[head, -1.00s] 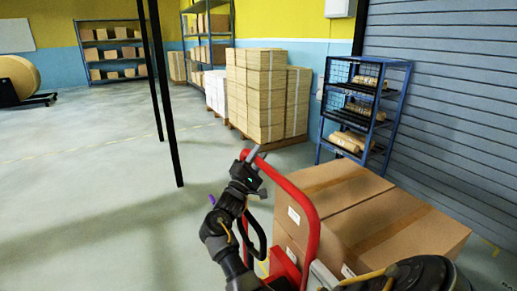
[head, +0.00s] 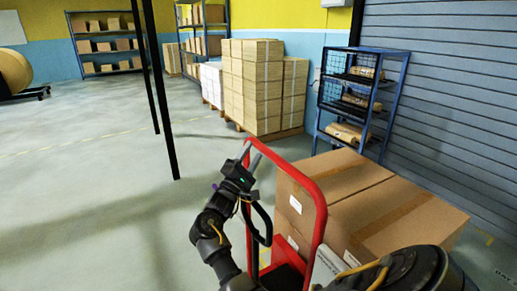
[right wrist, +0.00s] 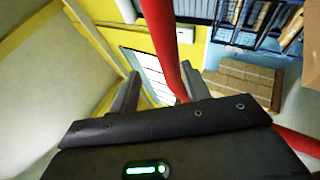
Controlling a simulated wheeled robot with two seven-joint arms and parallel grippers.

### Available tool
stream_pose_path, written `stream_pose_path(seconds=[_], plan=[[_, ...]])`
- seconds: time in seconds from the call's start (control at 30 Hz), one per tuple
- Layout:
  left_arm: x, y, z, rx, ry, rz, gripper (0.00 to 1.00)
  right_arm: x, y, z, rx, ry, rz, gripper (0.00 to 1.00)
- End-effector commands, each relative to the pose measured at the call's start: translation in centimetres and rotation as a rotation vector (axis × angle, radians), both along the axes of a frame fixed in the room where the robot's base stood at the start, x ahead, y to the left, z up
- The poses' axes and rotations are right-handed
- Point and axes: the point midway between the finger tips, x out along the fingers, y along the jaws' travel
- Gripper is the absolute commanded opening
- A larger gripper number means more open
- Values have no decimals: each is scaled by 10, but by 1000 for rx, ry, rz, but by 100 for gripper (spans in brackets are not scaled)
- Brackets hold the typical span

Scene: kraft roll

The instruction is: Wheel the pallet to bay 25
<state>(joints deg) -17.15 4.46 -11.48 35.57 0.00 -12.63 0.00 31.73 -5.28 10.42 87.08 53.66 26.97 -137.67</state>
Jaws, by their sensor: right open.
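A red hoop handle (head: 318,195) rises from a cart at the bottom centre, in front of large brown cardboard boxes (head: 400,215). What the boxes rest on is hidden. My right gripper (head: 251,157) is at the upper left end of the handle. It is open. In the right wrist view, the red bar (right wrist: 168,40) runs between or just beyond its two fingers (right wrist: 160,92), nearer the right one; I cannot tell whether it touches. My left gripper is not in view. No bay 25 sign is readable.
Stacked cartons (head: 262,85) stand on a pallet by the wall. A blue rack (head: 362,95) with wrapped rolls stands behind the boxes, beside a grey shutter (head: 450,100). A black post (head: 163,100) stands left of my gripper. The floor on the left (head: 80,160) is open.

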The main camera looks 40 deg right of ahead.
Motion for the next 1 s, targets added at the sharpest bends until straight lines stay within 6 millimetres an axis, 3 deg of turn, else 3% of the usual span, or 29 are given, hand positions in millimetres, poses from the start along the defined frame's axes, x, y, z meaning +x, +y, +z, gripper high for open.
stream_pose_path(seconds=[0.2,0.4,1.0], plan=[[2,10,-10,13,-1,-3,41,-7,33,-23,-1,1,-2,47],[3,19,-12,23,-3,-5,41,-10,47,-31,-3,0,-4,47],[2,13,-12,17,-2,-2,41,-10,49,-31,-3,-1,-3,47]])
